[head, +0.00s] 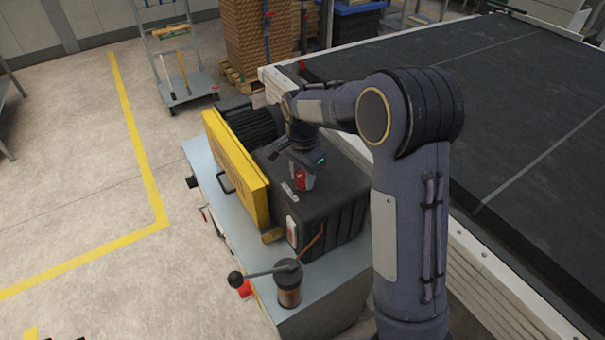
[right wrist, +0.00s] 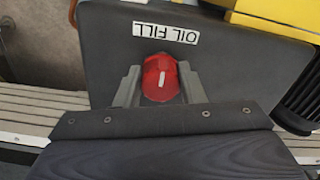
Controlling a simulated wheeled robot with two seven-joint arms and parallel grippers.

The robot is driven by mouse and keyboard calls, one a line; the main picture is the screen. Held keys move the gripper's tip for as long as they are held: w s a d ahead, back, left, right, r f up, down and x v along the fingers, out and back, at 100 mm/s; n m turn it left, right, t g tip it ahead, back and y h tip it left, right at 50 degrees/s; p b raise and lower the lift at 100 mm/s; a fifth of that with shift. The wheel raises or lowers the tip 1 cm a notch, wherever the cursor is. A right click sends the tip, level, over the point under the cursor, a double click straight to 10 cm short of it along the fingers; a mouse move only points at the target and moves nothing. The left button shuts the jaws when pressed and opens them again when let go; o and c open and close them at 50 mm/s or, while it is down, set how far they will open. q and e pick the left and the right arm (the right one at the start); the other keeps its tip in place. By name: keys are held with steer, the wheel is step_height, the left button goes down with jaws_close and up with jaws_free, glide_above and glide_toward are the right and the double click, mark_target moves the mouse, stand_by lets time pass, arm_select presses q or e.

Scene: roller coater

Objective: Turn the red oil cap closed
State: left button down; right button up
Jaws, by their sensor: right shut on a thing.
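The red oil cap (right wrist: 160,78) sits on top of the dark gearbox housing (right wrist: 225,50), next to a white label (right wrist: 166,33) reading OIL FILL. A white line on the cap runs roughly up and down in the right wrist view. My right gripper (right wrist: 160,85) is shut on the cap, one finger on each side. In the head view my right gripper (head: 301,178) points down at the housing from above, with a bit of red showing between its fingers. The lower part of the cap is hidden by my gripper in the right wrist view. My left gripper is not in view.
A yellow guard (head: 235,165) and a finned motor (head: 254,124) stand left of the housing. A lever with a black knob (head: 236,278) and a copper-coloured cylinder (head: 289,290) are at the front. A wide dark conveyor (head: 520,110) lies to the right.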

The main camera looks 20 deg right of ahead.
mark_target(303, 175)
stand_by(0.4)
steer(key=o, duration=1)
step_height(303, 175, up, 8)
steer(key=shift+f, duration=0.1)
